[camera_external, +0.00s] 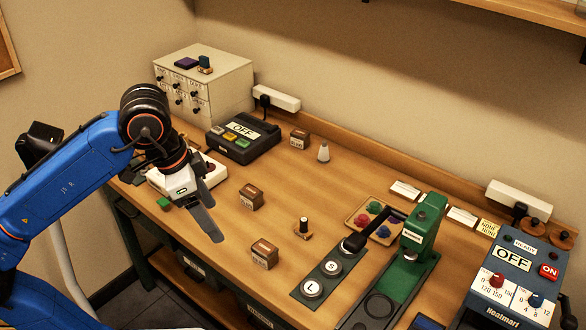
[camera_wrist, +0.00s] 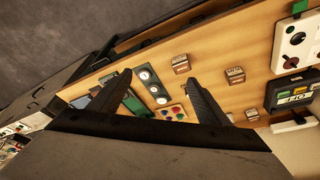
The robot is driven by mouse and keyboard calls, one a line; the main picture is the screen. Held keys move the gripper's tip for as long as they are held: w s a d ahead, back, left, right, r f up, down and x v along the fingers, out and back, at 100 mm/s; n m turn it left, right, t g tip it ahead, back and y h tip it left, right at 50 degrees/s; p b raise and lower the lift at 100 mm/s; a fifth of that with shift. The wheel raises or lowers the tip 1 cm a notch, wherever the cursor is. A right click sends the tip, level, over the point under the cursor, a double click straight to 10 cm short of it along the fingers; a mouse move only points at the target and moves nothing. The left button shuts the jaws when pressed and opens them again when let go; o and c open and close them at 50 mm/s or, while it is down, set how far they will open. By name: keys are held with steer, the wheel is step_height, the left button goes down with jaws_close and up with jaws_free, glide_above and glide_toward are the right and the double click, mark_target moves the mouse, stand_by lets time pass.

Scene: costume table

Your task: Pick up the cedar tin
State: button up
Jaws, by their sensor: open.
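Three small brown tins with pale labels stand on the table, and I cannot read which one is cedar. One tin (camera_external: 264,254) is nearest the front edge, a second tin (camera_external: 251,197) is in the middle, and a third tin (camera_external: 300,139) is at the back. In the wrist view they show as the front tin (camera_wrist: 180,64), the middle tin (camera_wrist: 235,76) and the back tin (camera_wrist: 252,115). My gripper (camera_external: 213,208) is open and empty, above the table and left of the front and middle tins. Both fingers (camera_wrist: 158,78) show in the wrist view.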

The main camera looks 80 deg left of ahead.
steer(key=w+a+n+g, duration=0.1)
steer(key=w+a+n, duration=0.1)
steer(key=w+a, duration=0.35)
steer(key=w+a+n+g, duration=0.1)
steer(key=w+a, duration=0.1)
steer(key=a, duration=0.7)
steer(key=n+g, duration=0.2)
steer(key=n, duration=0.1)
glide_above(251, 190)
step_height(251, 190, down, 2)
steer(key=shift+h, duration=0.4)
steer(key=f, duration=1.7)
steer(key=shift+w+d+f, duration=0.1)
steer(key=shift+d+f, duration=0.15)
steer(key=shift+d, duration=0.1)
steer(key=shift+a+f, duration=0.15)
steer(key=shift+f, duration=1.15)
steer(key=shift+a+f, duration=0.15)
steer(key=shift+f, duration=1.15)
steer(key=c, duration=1.2)
